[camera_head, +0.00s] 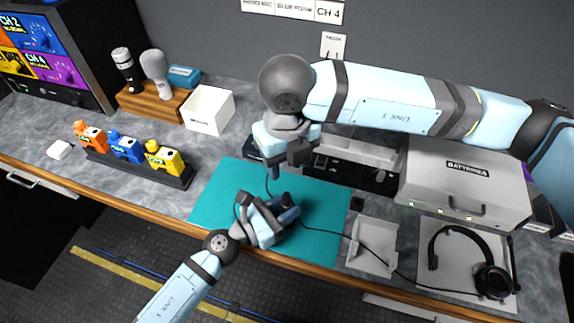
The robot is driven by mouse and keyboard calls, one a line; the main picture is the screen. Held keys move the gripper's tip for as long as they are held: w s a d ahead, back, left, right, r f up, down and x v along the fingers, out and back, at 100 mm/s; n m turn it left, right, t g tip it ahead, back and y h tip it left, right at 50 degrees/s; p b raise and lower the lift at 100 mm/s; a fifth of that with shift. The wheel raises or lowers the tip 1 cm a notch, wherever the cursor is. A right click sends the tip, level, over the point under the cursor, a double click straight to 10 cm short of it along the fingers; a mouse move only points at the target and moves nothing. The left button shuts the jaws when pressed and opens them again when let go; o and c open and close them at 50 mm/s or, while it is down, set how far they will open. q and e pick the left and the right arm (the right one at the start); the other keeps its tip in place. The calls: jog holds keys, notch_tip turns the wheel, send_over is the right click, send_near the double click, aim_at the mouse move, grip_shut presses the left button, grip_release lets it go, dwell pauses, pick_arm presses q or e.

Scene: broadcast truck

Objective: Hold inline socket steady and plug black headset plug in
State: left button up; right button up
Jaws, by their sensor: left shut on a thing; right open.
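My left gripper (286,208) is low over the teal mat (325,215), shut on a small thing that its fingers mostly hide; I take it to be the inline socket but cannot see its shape. My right gripper (281,166) is open above and behind it, over the mat's far edge, with its fingers pointing down. A black headset (490,280) lies on a pale tray at the right. Its thin black cable (338,233) runs left across the mat to beside my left gripper. The headset plug is too small or hidden to make out. Another thin cord shows between the grippers.
A small open white tray (374,246) stands right of the mat. The grey battery case (465,180) stands behind the headset. A white box (209,109), microphones on a wooden stand (158,101) and a rack of coloured blocks (138,166) fill the left.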

pick_arm(q)
jog(key=o, duration=1)
